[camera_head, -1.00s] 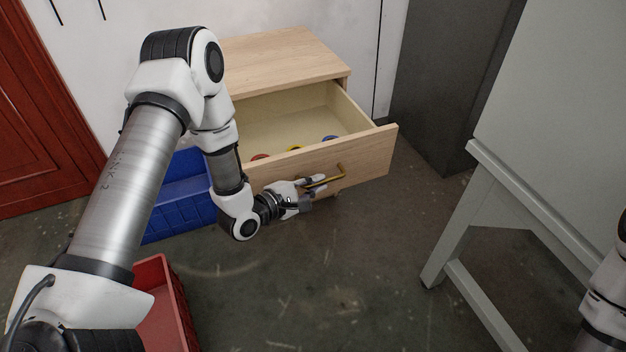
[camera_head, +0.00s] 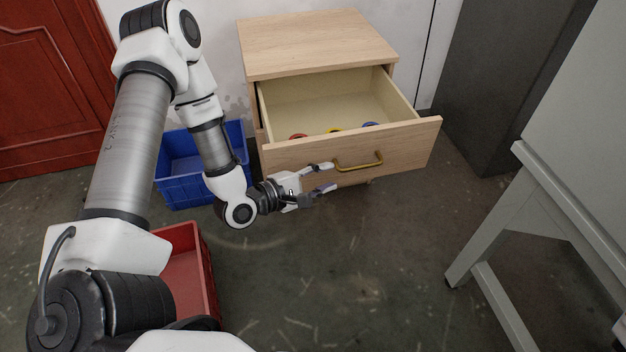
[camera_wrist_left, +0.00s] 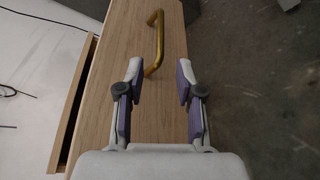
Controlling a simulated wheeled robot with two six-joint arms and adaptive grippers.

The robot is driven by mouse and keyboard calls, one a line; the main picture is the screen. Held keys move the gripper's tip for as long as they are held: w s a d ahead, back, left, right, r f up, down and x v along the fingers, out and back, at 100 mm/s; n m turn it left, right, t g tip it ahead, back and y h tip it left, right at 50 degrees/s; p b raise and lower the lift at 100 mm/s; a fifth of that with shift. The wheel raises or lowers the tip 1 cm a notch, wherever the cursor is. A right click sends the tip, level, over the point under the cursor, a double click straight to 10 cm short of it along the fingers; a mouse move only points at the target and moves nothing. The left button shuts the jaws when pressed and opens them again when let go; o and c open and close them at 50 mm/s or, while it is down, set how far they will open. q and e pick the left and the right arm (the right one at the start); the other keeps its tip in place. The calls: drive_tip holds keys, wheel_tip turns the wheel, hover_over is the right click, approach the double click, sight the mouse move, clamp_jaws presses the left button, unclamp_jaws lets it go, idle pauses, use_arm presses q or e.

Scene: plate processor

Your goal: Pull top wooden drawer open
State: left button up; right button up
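The wooden cabinet (camera_head: 310,40) stands against the wall with its top drawer (camera_head: 290,158) pulled well out. Several small coloured round items, red, yellow and blue, show inside the drawer. A brass handle (camera_head: 358,163) is on the drawer front. My left gripper (camera_head: 333,177) is open and empty in front of the drawer front, just left of the handle. In the left wrist view, the handle (camera_wrist_left: 157,42) lies beyond the open fingertips, apart from them, and the drawer front (camera_wrist_left: 115,65) fills the middle.
A blue bin (camera_head: 182,185) stands left of the cabinet, behind my left arm. A red bin (camera_head: 205,262) is on the floor nearer me. A grey table (camera_head: 500,215) stands at the right, and a dark cabinet (camera_head: 500,90) behind it. The floor before the drawer is clear.

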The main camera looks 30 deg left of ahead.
use_arm(q)
drive_tip(key=v, duration=0.4)
idle(0.4)
drive_tip(key=s+d+f+m+g, duration=0.4)
drive_tip(key=d+f, duration=0.1)
drive_tip(key=f, duration=0.2)
drive_tip(key=s+d+f+m+g, duration=0.3)
drive_tip(key=s+d+f+g, duration=0.15)
drive_tip(key=f, duration=0.25)
drive_tip(key=s+a+f+m+g+y, duration=0.3)
drive_tip(key=s+m, duration=0.2)
drive_tip(key=s, duration=0.1)
drive_tip(key=s+a+f+m+g+y, duration=0.2)
drive_tip(key=s+f+m+g+y, duration=0.1)
drive_tip(key=s+m, duration=0.25)
wheel_tip(320, 180, up, 32)
drive_tip(key=m+p, duration=0.2)
drive_tip(key=p, duration=3)
